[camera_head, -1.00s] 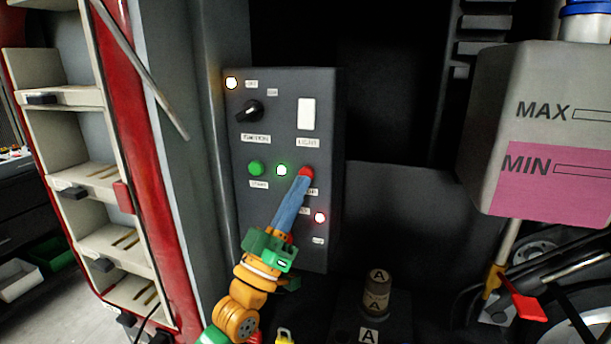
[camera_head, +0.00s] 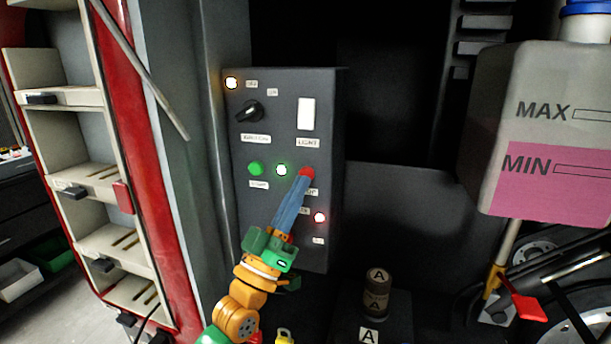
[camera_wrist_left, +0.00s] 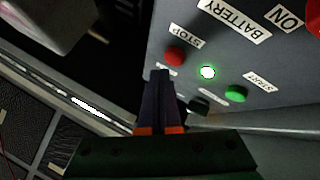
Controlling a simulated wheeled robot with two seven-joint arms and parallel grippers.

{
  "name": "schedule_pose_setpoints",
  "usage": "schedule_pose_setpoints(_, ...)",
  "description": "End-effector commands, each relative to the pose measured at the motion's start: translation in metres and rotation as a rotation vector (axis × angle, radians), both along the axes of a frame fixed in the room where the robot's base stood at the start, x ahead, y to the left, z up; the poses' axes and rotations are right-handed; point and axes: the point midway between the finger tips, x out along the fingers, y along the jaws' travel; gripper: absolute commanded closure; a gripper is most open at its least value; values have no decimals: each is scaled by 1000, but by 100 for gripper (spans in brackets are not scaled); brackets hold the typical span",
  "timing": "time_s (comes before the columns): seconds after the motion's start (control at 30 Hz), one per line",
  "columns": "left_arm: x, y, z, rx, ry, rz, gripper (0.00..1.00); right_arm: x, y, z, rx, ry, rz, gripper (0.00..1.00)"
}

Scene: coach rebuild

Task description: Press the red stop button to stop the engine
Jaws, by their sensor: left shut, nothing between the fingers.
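The red stop button (camera_head: 306,172) is on the dark control panel (camera_head: 325,110), at the right end of a row with the green start button (camera_head: 256,168) and a lit green lamp (camera_head: 282,170). My left gripper (camera_head: 302,180) is shut and empty, its blue fingers reaching up to the stop button's lower edge. In the left wrist view the red stop button (camera_wrist_left: 175,56) shows whole beside its STOP label, just past the shut fingertips (camera_wrist_left: 160,73). I cannot tell whether they touch. My right gripper is not in view.
The panel also has a black knob (camera_head: 249,111), a white light switch (camera_head: 306,114), a lit orange lamp (camera_head: 232,83) and a lit red lamp (camera_head: 320,217). A reservoir (camera_head: 490,130) hangs at right. A red-edged shelf frame (camera_head: 130,150) stands at left.

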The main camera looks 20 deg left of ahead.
Motion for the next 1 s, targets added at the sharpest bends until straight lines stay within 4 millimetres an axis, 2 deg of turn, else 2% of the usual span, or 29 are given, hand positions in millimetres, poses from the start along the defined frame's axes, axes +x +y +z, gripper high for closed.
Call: schedule_pose_setpoints(1.0,12,-1,-1,0,0,0,100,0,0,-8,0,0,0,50)
